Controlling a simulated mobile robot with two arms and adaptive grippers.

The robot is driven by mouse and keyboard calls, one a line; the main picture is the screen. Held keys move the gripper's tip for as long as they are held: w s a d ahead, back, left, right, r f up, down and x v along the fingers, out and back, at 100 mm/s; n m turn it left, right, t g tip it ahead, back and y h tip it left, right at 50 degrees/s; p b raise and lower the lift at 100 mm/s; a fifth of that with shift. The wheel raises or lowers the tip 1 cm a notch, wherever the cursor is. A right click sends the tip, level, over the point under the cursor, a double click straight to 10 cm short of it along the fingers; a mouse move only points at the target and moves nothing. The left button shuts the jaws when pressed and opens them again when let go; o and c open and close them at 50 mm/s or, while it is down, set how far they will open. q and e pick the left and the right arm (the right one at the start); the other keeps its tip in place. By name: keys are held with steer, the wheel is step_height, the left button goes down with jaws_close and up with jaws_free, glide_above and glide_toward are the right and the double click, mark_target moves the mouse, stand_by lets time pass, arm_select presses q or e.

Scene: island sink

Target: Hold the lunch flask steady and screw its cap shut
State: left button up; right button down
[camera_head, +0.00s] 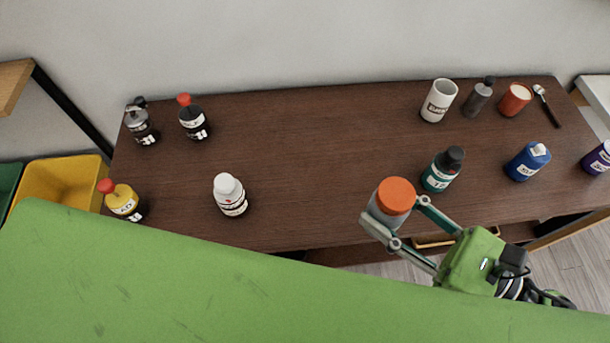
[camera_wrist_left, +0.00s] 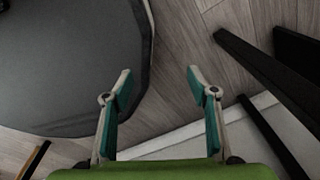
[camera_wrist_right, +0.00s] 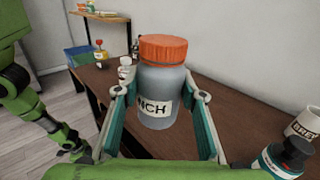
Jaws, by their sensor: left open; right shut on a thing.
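The lunch flask (camera_head: 378,212) is a grey jar with an orange cap (camera_head: 397,194), at the front edge of the dark table. In the right wrist view the flask (camera_wrist_right: 160,85) is upright, its label partly reads "NCH", and the orange cap (camera_wrist_right: 163,48) sits on its top. I cannot tell how tight the cap is. My right gripper (camera_head: 392,222) is shut on the flask's body, one finger on each side. My left gripper (camera_wrist_left: 160,85) is open and empty, with floor and a dark grey shape behind it; the head view does not show it.
A green bottle (camera_head: 442,169) stands just right of the flask, with a blue bottle (camera_head: 527,161) further right. A white mug (camera_head: 438,100) stands behind. A white bottle (camera_head: 230,195) stands to the left. The table's middle (camera_head: 320,150) is clear.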

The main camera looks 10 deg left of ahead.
steer(key=shift+s+a, duration=0.2)
steer(key=shift+a, duration=0.05)
steer(key=shift+d, duration=0.35)
steer(key=shift+w+a, duration=0.3)
steer(key=w+a+f+p, duration=0.1)
steer(key=w+a+f, duration=0.1)
steer(key=w+f, duration=0.1)
steer(key=w+a+f, duration=0.2)
steer(key=w+f, duration=0.1)
steer(key=w, duration=0.1)
steer(key=w+a+f+p, duration=0.1)
steer(key=w+a+f, duration=0.1)
steer(key=w+f, duration=0.1)
steer(key=shift+w+a+p, duration=0.2)
steer(key=shift+w+p, duration=0.15)
steer(key=shift+w, duration=0.05)
arm_select(q)
steer(key=r, duration=0.1)
steer(key=d+r, duration=0.1)
steer(key=shift+s+d+r, duration=0.1)
steer(key=shift+d+r, duration=0.2)
steer(key=shift+r, duration=0.05)
arm_select(e)
steer(key=shift+w+f, duration=0.1)
steer(key=shift+f, duration=0.05)
steer(key=shift+a, duration=0.1)
